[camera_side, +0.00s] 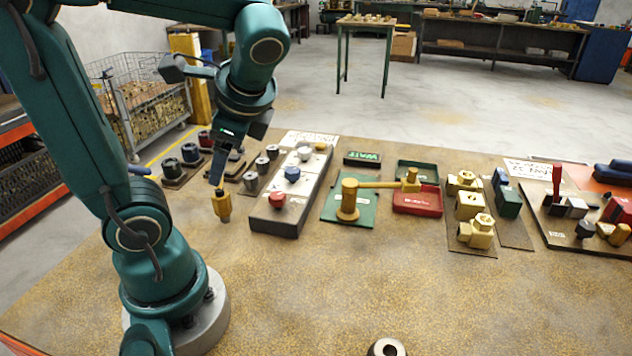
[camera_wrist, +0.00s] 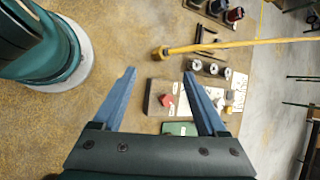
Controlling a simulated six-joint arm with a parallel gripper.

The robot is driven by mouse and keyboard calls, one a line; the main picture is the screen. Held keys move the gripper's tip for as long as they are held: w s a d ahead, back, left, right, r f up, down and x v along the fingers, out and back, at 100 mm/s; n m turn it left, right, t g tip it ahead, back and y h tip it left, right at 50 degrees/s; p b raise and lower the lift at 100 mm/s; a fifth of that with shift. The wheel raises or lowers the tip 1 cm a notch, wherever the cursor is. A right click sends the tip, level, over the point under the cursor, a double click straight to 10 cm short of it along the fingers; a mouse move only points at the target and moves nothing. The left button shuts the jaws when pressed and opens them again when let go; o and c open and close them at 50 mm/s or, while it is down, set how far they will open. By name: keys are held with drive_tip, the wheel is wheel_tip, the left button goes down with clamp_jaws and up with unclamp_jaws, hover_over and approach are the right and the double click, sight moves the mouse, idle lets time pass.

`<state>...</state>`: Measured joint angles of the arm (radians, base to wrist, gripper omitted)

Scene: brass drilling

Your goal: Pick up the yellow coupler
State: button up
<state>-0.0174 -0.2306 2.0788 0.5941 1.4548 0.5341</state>
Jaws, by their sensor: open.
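The yellow coupler (camera_side: 221,205) shows directly below my gripper (camera_side: 217,178) in the side view, left of the long grey block. In the wrist view the yellow coupler (camera_wrist: 163,52) lies just beyond the fingertips, between their lines. A long thin yellow line runs from it to the right edge there. My gripper (camera_wrist: 160,73) is open, its two blue fingers wide apart with nothing between them. Whether the coupler hangs or stands is hard to tell. My wrist hides what is above it in the side view.
The grey block with a red knob (camera_side: 277,201) and a blue knob (camera_side: 292,174) stands close to the right of the coupler. Dark cylinders (camera_side: 190,152) stand behind. A green plate with a brass piece (camera_side: 347,200) lies further right. The front table is mostly clear.

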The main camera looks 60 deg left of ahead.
sight(224, 196)
drive_tip(key=a+r+m+g+y, duration=0.35)
drive_tip(key=a+m+y, duration=0.25)
drive_tip(key=a, duration=0.2)
drive_tip(key=shift+g, duration=0.25)
wheel_tip(224, 196, down, 17)
drive_tip(key=shift+w+r, duration=0.15)
drive_tip(key=shift+h, duration=0.3)
drive_tip(key=shift+x, duration=2.5)
clamp_jaws()
